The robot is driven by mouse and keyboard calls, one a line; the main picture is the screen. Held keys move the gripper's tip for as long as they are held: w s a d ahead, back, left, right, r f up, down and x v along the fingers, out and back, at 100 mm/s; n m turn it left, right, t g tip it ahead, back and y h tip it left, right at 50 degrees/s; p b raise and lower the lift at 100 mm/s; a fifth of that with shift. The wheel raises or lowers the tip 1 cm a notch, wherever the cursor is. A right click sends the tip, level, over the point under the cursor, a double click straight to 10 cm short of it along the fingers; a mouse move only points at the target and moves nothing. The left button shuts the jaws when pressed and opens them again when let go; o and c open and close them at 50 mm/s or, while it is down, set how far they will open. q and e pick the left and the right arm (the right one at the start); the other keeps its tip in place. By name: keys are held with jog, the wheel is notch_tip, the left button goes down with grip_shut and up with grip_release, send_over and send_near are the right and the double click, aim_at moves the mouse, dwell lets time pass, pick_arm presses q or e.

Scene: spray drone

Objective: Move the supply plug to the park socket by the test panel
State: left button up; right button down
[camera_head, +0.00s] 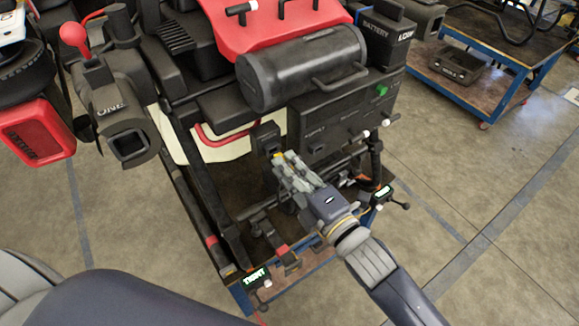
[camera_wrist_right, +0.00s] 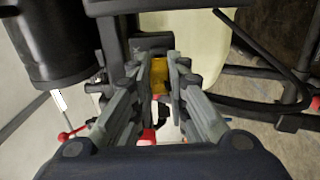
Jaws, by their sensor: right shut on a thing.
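My right gripper (camera_head: 281,160) reaches in from the lower right over the front of the drone frame. Its fingers are shut on a small yellow piece, which looks like the supply plug (camera_wrist_right: 159,76). In the head view only a bit of yellow shows at the fingertips. A small black block (camera_head: 265,137) stands right by the fingertips; I cannot tell whether the plug is seated in it. The black panel box with a green button (camera_head: 335,125) looks like the test panel, right of the fingertips. I cannot make out the park socket. My left gripper is not in view.
A black cylinder (camera_head: 300,68) with a handle lies above the panel. Lit labels (camera_head: 256,277) and levers sit at the low front edge. A grey motor-like unit (camera_head: 120,110) is at the left. A blue cart (camera_head: 490,75) stands at upper right; the right floor is clear.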

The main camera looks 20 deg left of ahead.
jog(key=shift+p, duration=0.35)
dwell(0.7)
jog(key=shift+x, duration=1.2)
jog(key=c, duration=1.5)
grip_release()
jog(key=shift+s+d, duration=0.1)
jog(key=shift+d, duration=0.05)
jog(key=v, duration=1.1)
jog(key=shift+s+d, duration=0.2)
